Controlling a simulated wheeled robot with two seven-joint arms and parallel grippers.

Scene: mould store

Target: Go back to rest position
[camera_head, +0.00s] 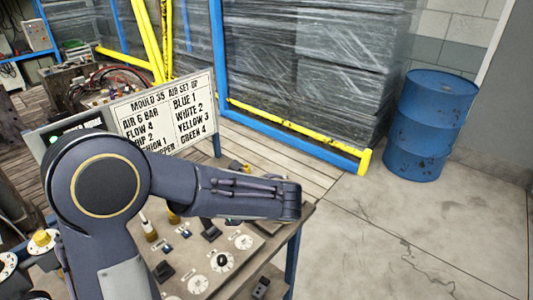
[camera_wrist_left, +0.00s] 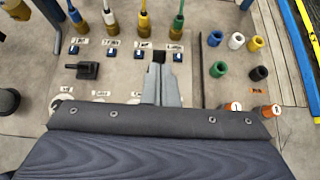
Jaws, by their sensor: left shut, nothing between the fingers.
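My left gripper (camera_wrist_left: 161,85) shows in the left wrist view with its two grey fingers together, nothing visible between them. It is over a pale panel (camera_wrist_left: 205,90) with labels, small blue parts and a black handle (camera_wrist_left: 88,69). A small dark part lies at the fingertips; I cannot tell whether they touch it. In the head view my left arm comes in from the left and reaches right across the bench panel (camera_head: 197,262); its gripper is hidden there. My right gripper is in neither view.
A sign board (camera_head: 165,108) stands behind the bench. Coloured connectors, including a green one (camera_wrist_left: 218,69), stand upright close right of the fingers. Wrapped stacks (camera_head: 300,60) behind a blue-yellow frame and a blue drum (camera_head: 430,125) stand farther back. Floor at right is clear.

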